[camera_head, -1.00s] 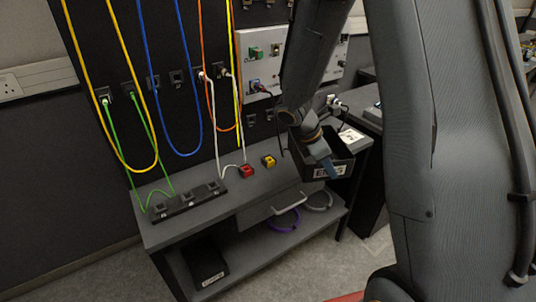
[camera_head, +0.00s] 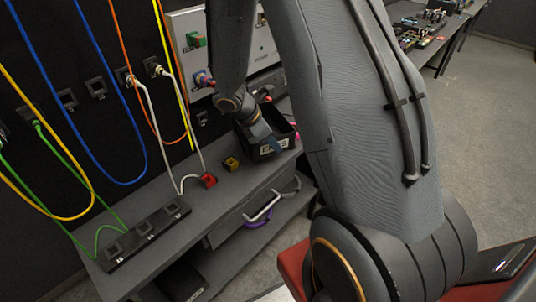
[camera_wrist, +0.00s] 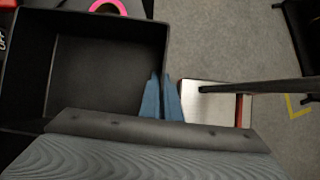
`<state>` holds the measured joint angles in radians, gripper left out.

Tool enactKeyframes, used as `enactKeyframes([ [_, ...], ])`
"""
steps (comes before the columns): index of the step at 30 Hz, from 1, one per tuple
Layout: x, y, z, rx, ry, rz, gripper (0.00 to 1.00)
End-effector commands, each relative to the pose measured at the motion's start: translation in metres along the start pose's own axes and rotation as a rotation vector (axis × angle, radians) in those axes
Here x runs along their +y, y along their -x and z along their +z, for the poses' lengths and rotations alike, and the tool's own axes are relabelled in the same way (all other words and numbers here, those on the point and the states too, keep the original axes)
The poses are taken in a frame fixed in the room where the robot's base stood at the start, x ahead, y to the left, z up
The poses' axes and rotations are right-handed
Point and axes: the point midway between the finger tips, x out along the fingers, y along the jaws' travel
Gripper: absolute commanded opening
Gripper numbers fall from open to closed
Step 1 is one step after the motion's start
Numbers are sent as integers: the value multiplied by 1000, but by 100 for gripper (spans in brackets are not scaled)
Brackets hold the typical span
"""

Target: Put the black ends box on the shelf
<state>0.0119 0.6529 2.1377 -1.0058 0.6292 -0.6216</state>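The black ends box (camera_head: 287,147) is an open-topped bin with a white label on its front wall. It appears at the right end of the bench in the head view. My gripper (camera_head: 270,143) points down at its front wall. In the wrist view the box (camera_wrist: 100,75) is empty inside where I see it, and the blue fingers of my gripper (camera_wrist: 161,98) are closed together on its right wall. Whether the box touches the bench top is unclear. The lower shelf (camera_head: 232,262) under the bench is partly hidden.
A red block (camera_head: 208,180), a yellow block (camera_head: 231,163) and a black socket strip (camera_head: 145,235) sit on the bench. Purple cable (camera_head: 260,218) and a dark box (camera_head: 182,283) are on the lower shelf. Cables hang from the wall panel. A pink ring (camera_wrist: 108,6) lies beyond the box.

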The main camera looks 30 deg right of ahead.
Motion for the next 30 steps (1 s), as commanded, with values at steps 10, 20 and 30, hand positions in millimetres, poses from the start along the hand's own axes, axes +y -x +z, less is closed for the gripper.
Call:
enactKeyframes([
  [10, 0, -26, -17, 0, 5, -1, 0],
  [20, 1, -42, -26, 0, 3, 3, 0],
  [30, 0, -44, -28, 0, 4, 3, 13],
])
